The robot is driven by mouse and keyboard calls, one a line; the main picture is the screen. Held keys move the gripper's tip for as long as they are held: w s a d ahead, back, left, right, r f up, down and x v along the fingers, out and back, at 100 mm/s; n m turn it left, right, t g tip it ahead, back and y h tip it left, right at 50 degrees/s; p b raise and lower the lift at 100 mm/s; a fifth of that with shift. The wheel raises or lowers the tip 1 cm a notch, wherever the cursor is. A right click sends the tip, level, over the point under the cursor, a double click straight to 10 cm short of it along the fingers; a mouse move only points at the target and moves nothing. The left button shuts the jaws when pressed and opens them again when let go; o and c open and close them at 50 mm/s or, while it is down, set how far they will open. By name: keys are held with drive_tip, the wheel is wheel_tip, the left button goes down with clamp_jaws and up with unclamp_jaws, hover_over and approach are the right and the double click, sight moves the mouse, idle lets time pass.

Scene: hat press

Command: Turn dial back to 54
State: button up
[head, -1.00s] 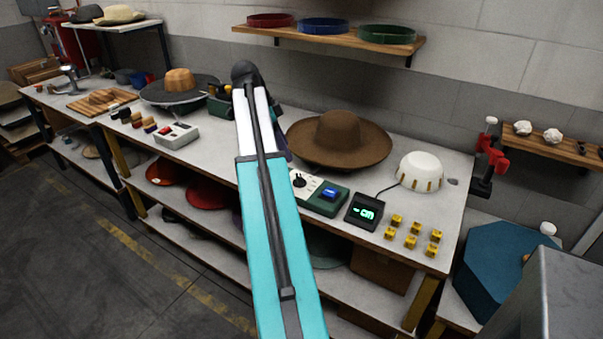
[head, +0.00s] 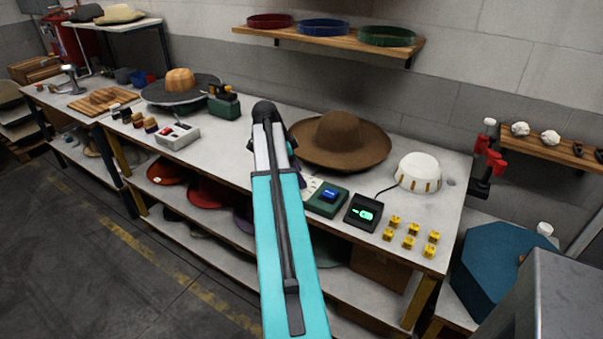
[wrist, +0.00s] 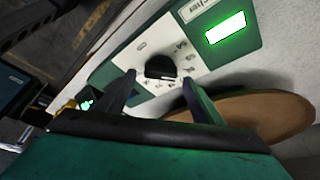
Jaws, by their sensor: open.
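The black dial (wrist: 160,68) sits on a white plate with printed numbers, set in a green box (wrist: 105,75). In the wrist view the dial lies between the fingertips of my gripper (wrist: 159,79), which stand open on either side of it. I cannot tell whether either finger touches it. A bright lit panel (wrist: 226,28) is beside the plate. In the head view the green box (head: 327,199) shows a blue window, and my arm hides the dial. A black display (head: 363,212) with green characters stands to its right.
A brown hat (head: 340,140) stands just behind the box. A white dome (head: 419,172) and several yellow cubes (head: 408,240) are to the right. A grey control box (head: 172,136) is to the left. The bench top (head: 225,150) is clear between.

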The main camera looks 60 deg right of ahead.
drive_tip(key=shift+x, duration=0.75)
drive_tip(key=shift+c, duration=0.2)
drive_tip(key=c, duration=1)
drive_tip(key=shift+s+d+r, duration=0.1)
drive_tip(key=shift+d, duration=0.2)
drive_tip(key=shift+a, duration=0.25)
